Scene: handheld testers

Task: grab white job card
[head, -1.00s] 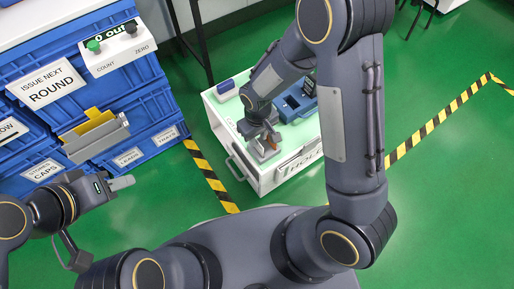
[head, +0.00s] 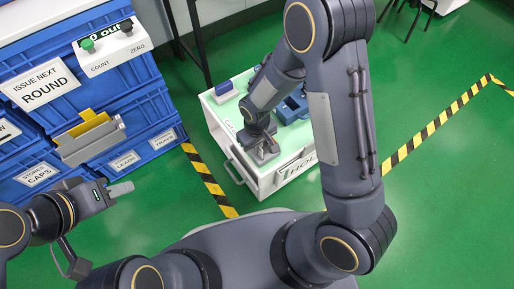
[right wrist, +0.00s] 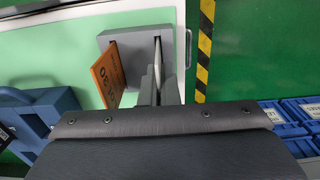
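The white job card (right wrist: 158,58) shows nearly edge-on in the right wrist view, upright in a slot of a grey block (right wrist: 125,42). An orange card (right wrist: 106,76) leans in the same block, to its left. My right gripper (right wrist: 158,92) is at the white card's near edge, with its dark fingers close together about the card's line. I cannot tell whether they press on it. In the head view my right gripper (head: 262,146) is down over the grey block (head: 266,157), hiding the cards. My left gripper (head: 122,188) hangs near the blue crates, with nothing visible in it.
The white cart (head: 270,185) carries the block, a blue device (head: 293,106) and a small blue-and-white box (head: 224,92). Labelled blue crates (head: 150,110) stand at left, with a grey-and-yellow holder (head: 90,137) and a counter box (head: 112,50).

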